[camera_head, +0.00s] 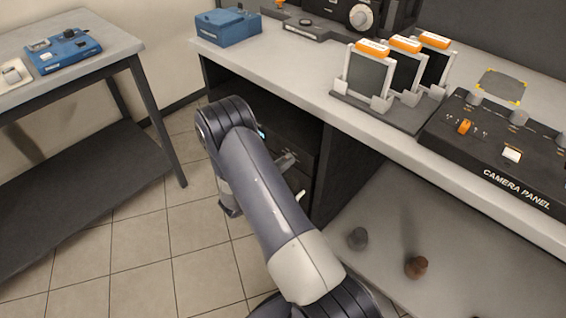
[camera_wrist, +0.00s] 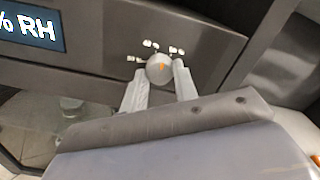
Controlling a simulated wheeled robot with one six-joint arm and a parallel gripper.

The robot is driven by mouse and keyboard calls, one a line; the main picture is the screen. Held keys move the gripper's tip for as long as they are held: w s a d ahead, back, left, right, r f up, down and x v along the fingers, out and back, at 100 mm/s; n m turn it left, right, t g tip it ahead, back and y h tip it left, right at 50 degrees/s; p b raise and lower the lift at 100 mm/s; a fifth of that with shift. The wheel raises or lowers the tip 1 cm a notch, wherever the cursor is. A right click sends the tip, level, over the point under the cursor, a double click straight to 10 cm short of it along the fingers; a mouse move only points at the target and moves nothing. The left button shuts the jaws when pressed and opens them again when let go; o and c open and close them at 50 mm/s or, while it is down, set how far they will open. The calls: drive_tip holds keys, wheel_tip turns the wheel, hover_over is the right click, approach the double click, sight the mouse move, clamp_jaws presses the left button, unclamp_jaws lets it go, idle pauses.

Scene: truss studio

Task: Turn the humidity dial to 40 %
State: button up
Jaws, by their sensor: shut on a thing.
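The humidity dial (camera_wrist: 160,69) is a small round grey knob with an orange pointer mark, in the wrist view. It sits on a dark panel (camera_wrist: 100,40) with several small white labels around its upper side, too blurred to read. My gripper (camera_wrist: 160,80) is shut on the dial, one pale finger on each side. A blue-lit display (camera_wrist: 30,27) left of the dial shows "% RH"; its number is cut off. In the head view my arm (camera_head: 265,200) reaches to the dark cabinet (camera_head: 290,135) under the bench; the dial is hidden there.
The bench (camera_head: 300,62) above holds a blue box (camera_head: 228,27), a rack of framed plates (camera_head: 385,110) and a camera panel (camera_head: 500,150). A side table (camera_head: 110,40) stands at left. Two small knobs lie on the lower shelf (camera_head: 460,230). Tiled floor (camera_head: 150,240) is clear between.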

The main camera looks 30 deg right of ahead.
drive_tip(key=n+p, duration=0.1)
drive_tip(key=n, duration=0.4)
drive_tip(key=shift+n, duration=0.3)
idle(0.4)
drive_tip(key=o, duration=1)
drive_tip(key=v, duration=1)
drive_tip(key=shift+s+a+r, duration=0.1)
drive_tip(key=shift+s+a, duration=0.05)
drive_tip(key=shift+a, duration=0.25)
drive_tip(key=x, duration=1.1)
